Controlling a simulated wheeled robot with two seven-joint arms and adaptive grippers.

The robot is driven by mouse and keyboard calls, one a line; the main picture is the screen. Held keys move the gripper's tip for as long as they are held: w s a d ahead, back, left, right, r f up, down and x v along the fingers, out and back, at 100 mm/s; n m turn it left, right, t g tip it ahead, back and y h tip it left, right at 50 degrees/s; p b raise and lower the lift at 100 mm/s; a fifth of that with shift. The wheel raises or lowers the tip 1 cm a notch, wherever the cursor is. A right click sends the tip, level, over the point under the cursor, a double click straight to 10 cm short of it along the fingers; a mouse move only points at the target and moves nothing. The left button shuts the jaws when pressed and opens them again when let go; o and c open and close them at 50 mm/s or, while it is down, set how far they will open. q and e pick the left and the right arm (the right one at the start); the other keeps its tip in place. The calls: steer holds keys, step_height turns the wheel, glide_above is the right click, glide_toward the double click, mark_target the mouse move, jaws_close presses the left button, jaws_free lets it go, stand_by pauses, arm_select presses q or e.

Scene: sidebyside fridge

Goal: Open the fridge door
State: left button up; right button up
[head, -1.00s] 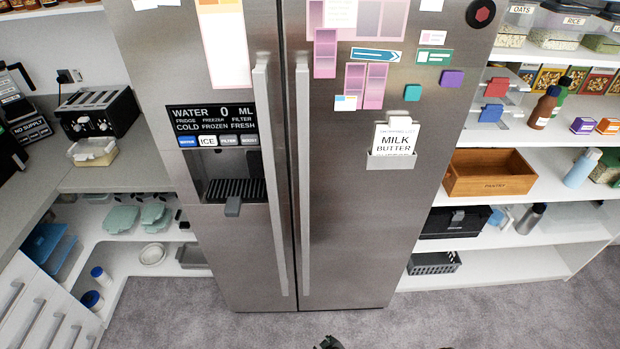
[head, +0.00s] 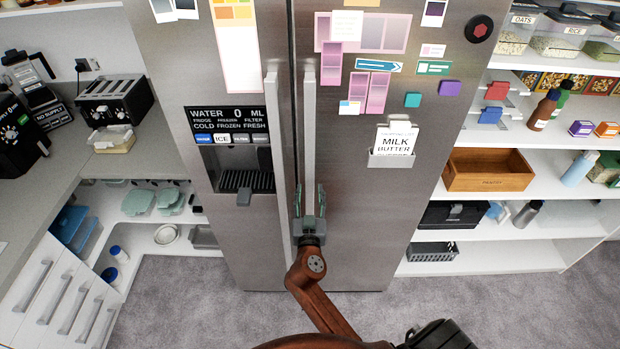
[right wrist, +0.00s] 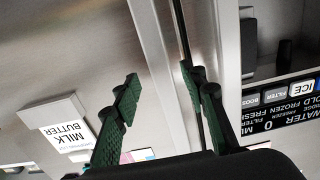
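The steel side-by-side fridge stands ahead with its left door (head: 180,60) and right door (head: 370,220) both shut. The right door's long upright handle (head: 309,120) runs beside the left door's handle (head: 272,130). My right gripper (head: 309,203) is at the lower part of the right door's handle, fingers pointing up. In the right wrist view, its green-padded fingers (right wrist: 168,100) are spread apart, with the right door's handle (right wrist: 152,50) passing between them. Whether either finger touches the handle is unclear. My left gripper is out of view.
Open pantry shelves (head: 500,257) stand at the right. A counter (head: 60,150) with a toaster (head: 115,100) and drawers below lies at the left. A note holder (head: 391,159) is fixed on the right door. Grey carpet (head: 190,300) lies clear before the fridge.

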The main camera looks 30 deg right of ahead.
mark_target(310, 182)
steer(key=p+x, duration=0.1)
steer(key=x, duration=0.4)
steer(key=shift+w+d, duration=0.15)
steer(key=shift+w, duration=0.25)
steer(key=shift+c, duration=0.3)
jaws_close()
